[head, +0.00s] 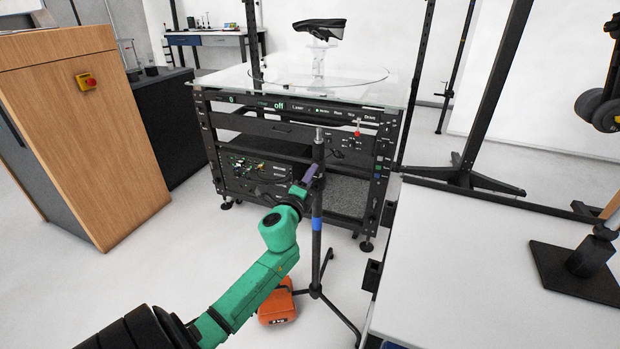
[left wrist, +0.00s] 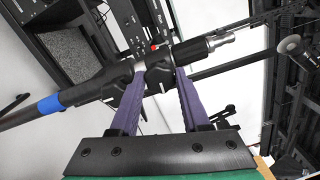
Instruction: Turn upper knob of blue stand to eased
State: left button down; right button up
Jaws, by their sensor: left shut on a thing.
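The blue stand is a black upright post with a blue band (head: 316,224) and a spread tripod foot, standing in front of the turntable rack. The band also shows in the left wrist view (left wrist: 48,106). My left gripper (head: 311,173) reaches the upper part of the post. In the left wrist view its two purple fingers stand on either side of the black upper knob (left wrist: 159,77) at the post's collar and are shut on it. The knob's exact angle cannot be told. My right gripper is not in view.
The black turntable rack (head: 290,124) with a glass top stands just behind the stand. An orange weight (head: 278,307) lies at the stand's foot. A white table (head: 480,275) is close on the right, and a wooden cabinet (head: 85,130) is on the left.

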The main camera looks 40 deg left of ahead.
pick_arm(q)
jog(key=shift+n, duration=0.4)
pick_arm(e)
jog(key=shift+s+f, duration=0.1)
pick_arm(q)
jog(key=shift+c, duration=1.9)
grip_release()
jog(key=v, duration=1.4)
jog(key=shift+s+d, duration=0.15)
jog(key=shift+s, duration=0.1)
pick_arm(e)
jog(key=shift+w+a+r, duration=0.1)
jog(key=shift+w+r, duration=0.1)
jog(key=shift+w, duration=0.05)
